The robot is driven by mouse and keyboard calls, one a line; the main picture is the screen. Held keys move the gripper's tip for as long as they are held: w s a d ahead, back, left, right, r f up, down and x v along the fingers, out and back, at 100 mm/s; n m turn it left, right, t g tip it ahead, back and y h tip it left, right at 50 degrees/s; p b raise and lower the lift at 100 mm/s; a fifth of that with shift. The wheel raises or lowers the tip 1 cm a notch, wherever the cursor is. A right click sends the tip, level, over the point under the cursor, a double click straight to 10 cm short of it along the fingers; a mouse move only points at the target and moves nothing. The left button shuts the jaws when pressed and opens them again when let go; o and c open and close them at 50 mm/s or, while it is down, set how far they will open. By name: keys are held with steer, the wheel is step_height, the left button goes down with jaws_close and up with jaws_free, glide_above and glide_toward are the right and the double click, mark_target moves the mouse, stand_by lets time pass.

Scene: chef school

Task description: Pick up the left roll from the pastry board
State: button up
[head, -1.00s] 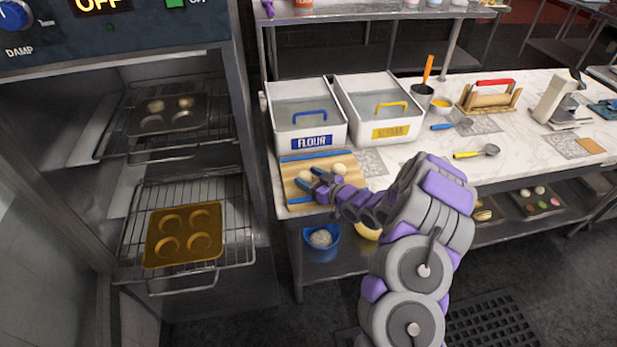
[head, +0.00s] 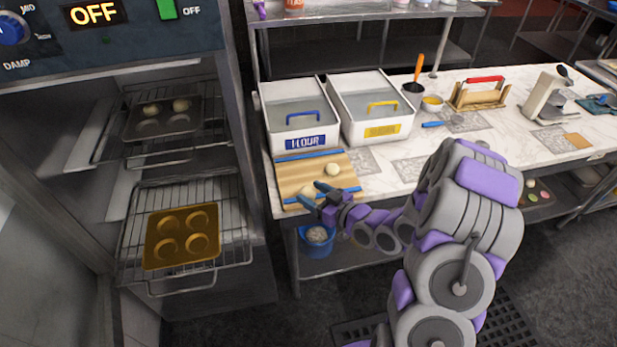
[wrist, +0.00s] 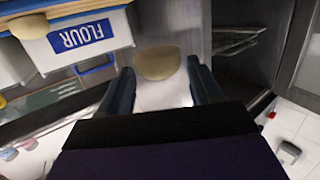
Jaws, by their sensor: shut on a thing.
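The pastry board (head: 290,173) is wooden with blue edge strips and lies on the marble counter in front of the flour bin. My gripper (head: 311,190) is at the board's front edge in the head view, shut on the left roll (head: 305,190), which its fingers partly hide. In the wrist view, the pale tan left roll (wrist: 158,62) sits between the two dark fingertips. The right roll (head: 333,169) is pale, round and lies on the board beyond the gripper. I cannot tell whether the held roll is clear of the board.
The white flour bin (head: 290,118) and a bin with a yellow handle (head: 371,118) stand behind the board. A proofing cabinet at left holds a dark tray (head: 155,124) with two rolls and a golden tray (head: 182,238) with empty cups. A blue bucket (head: 316,243) stands below.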

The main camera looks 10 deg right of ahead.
steer(key=s+p, duration=0.6)
steer(key=p, duration=0.1)
steer(key=shift+s, duration=0.35)
